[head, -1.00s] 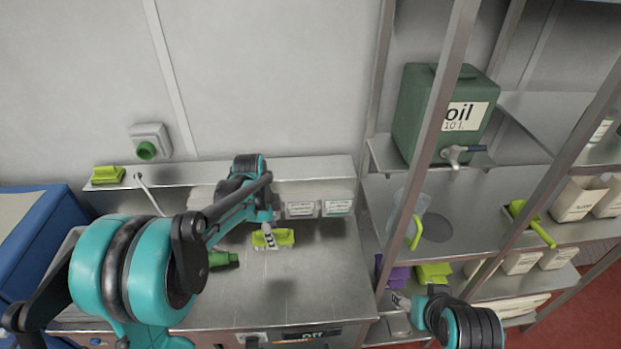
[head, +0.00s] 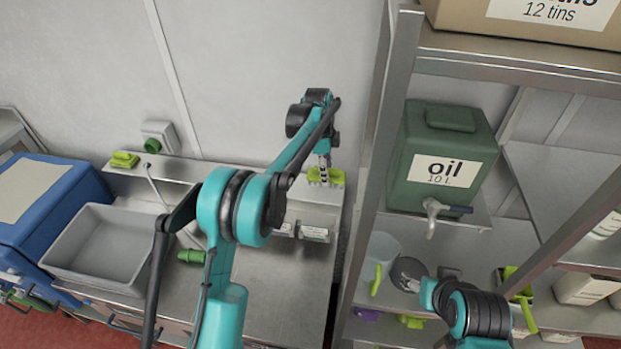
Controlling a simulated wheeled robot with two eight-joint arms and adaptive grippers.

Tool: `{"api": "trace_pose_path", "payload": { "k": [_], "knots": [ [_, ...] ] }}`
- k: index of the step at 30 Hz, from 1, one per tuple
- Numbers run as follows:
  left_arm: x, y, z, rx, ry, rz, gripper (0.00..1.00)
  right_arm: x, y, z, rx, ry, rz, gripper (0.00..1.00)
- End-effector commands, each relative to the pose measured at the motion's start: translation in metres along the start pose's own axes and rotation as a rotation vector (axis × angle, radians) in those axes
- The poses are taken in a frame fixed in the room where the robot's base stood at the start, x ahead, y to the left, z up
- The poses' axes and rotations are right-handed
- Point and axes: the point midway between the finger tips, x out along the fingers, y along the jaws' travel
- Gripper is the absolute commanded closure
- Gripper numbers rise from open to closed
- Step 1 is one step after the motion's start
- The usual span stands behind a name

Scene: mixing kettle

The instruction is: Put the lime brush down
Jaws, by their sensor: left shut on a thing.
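The lime brush (head: 334,179) is in my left gripper (head: 324,170), which is shut on it and points down. It is at the right end of the steel ledge (head: 225,180) along the wall. I cannot tell whether the brush touches the ledge. My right gripper (head: 413,285) is low at the right, by the middle rack shelf; its fingers are too small to read as open or shut.
Another lime object (head: 122,160) lies on the ledge's left part. A green bottle-like item (head: 191,256) lies on the worktop (head: 290,300). A grey tub (head: 100,250) is at left. The rack post (head: 385,150) stands just right of the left gripper. A green oil container (head: 445,155) sits on the rack.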

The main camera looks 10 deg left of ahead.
Motion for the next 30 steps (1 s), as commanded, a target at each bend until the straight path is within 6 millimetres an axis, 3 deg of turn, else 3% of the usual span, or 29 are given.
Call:
{"api": "trace_pose_path", "payload": {
  "k": [6, 12, 17, 24, 30],
  "knots": [
    [0.027, -0.035, 0.046, -0.004, 0.0, -0.001, 0.94, -0.003, 0.0, -0.002, 0.0, 0.0, 0.0, 0.39],
    [0.042, -0.055, 0.07, -0.002, 0.0, -0.001, 0.94, -0.004, 0.0, -0.003, 0.0, 0.0, 0.0, 0.39],
    [0.049, -0.058, 0.076, 0.0, 0.0, 0.0, 0.94, -0.004, 0.0, -0.003, 0.0, 0.0, 0.0, 0.39],
    [0.081, -0.058, 0.079, 0.0, 0.0, 0.0, 0.94, -0.005, 0.0, -0.004, 0.0, 0.0, 0.0, 0.39],
    [0.085, -0.058, 0.08, 0.0, 0.0, 0.0, 0.94, -0.005, 0.0, -0.004, 0.0, 0.0, 0.0, 0.39]
  ]
}}
